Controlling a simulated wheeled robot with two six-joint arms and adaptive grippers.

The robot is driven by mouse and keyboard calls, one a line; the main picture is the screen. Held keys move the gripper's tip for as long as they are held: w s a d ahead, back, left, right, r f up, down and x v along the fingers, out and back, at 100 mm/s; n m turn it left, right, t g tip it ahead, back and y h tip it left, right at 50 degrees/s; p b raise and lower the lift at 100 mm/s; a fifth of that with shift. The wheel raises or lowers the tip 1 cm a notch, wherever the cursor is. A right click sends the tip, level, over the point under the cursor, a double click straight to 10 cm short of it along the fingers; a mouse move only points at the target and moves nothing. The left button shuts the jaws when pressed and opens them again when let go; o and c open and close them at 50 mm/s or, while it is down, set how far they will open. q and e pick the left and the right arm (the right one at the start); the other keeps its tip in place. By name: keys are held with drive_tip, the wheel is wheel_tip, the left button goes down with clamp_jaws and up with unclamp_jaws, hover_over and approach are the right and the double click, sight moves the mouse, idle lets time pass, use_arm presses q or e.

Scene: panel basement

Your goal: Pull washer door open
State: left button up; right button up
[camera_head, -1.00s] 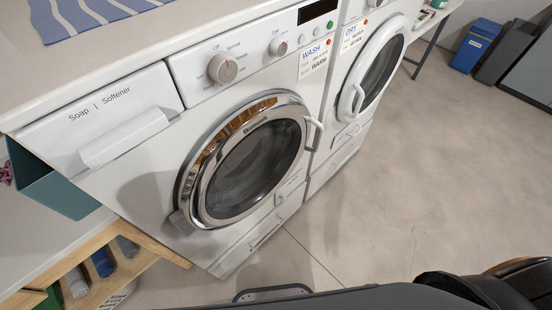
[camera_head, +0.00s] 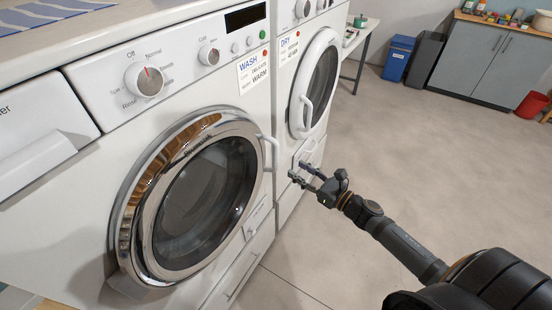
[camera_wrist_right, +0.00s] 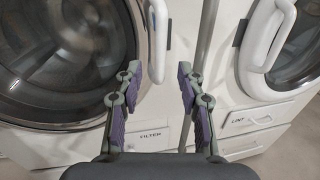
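The washer (camera_head: 160,110) stands at the left in the head view, labelled WASH. Its round door (camera_head: 195,200) has a chrome ring and dark glass and looks shut. The white washer door handle (camera_head: 271,153) is on the door's right side. In the right wrist view the handle (camera_wrist_right: 159,36) shows ahead of the fingers, slightly left of centre. My right gripper (camera_head: 298,174) is in front of the machines, to the right of and lower than the handle in the picture. In the right wrist view my right gripper (camera_wrist_right: 160,88) is open and empty, fingers apart. My left gripper is out of view.
The dryer (camera_head: 291,66) stands right beside the washer, with its own white door handle (camera_head: 304,112). A blue bin (camera_head: 397,58), a dark bin (camera_head: 427,58) and a grey cabinet (camera_head: 485,60) stand farther back. The floor (camera_head: 400,130) between is clear.

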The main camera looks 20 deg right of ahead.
sight(278, 157)
drive_tip(key=p+x, duration=0.3)
drive_tip(key=x, duration=0.6)
drive_tip(key=shift+w+a+r+p, duration=0.1)
drive_tip(key=shift+w+p, duration=0.25)
drive_tip(key=shift+p, duration=0.05)
drive_tip(key=shift+w+a, duration=0.2)
drive_tip(key=shift+w, duration=0.15)
clamp_jaws()
